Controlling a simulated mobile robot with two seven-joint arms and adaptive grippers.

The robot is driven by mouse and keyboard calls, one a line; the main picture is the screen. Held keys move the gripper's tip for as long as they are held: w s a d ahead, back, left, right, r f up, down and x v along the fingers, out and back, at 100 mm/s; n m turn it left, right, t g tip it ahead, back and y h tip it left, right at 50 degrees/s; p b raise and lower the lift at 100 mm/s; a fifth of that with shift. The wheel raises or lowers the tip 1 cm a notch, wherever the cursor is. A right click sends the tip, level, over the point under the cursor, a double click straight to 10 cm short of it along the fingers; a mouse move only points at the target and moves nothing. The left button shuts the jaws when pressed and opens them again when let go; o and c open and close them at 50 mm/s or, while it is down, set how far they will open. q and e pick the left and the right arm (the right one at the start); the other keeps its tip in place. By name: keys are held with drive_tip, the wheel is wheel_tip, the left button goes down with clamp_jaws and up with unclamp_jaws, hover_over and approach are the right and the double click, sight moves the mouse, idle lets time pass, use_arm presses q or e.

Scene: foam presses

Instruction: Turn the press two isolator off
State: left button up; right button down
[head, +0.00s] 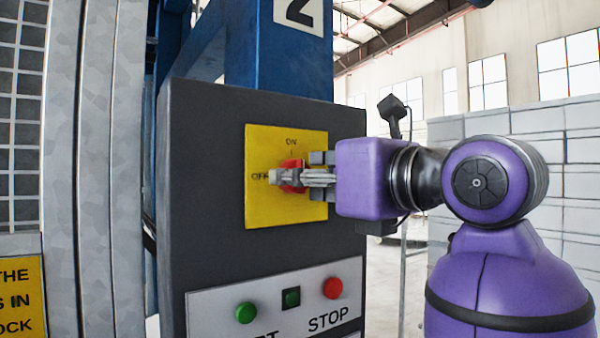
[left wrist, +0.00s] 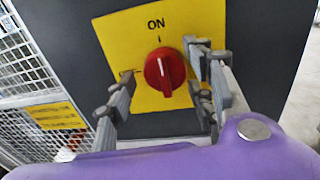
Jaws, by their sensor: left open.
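The press two isolator is a red rotary knob (left wrist: 165,72) on a yellow plate (left wrist: 117,39) on a dark grey cabinet. In the left wrist view its ridge stands roughly upright, towards the ON mark above it. In the head view the knob (head: 291,165) is partly hidden by my gripper, and OFF is printed at the left of the yellow plate (head: 285,214). My left gripper (left wrist: 164,88) is open, with its fingers apart on either side of the knob. I cannot tell whether they touch it. The head view shows this gripper (head: 290,177) in front of the plate. My right gripper is in neither view.
Below the plate, a white panel (head: 205,302) carries a green button (head: 246,312), a small dark green square (head: 291,298) and a red STOP button (head: 333,288). A blue column (head: 262,60) with a number 2 sign rises behind the cabinet (head: 200,190). Mesh fencing (head: 22,120) stands left.

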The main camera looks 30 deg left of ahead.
use_arm(q)
drive_tip(key=shift+a, duration=0.15)
drive_tip(key=shift+c, duration=0.4)
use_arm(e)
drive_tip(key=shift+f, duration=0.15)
use_arm(q)
drive_tip(key=shift+w, duration=0.15)
drive_tip(key=c, duration=0.9)
drive_tip(key=shift+c, duration=0.2)
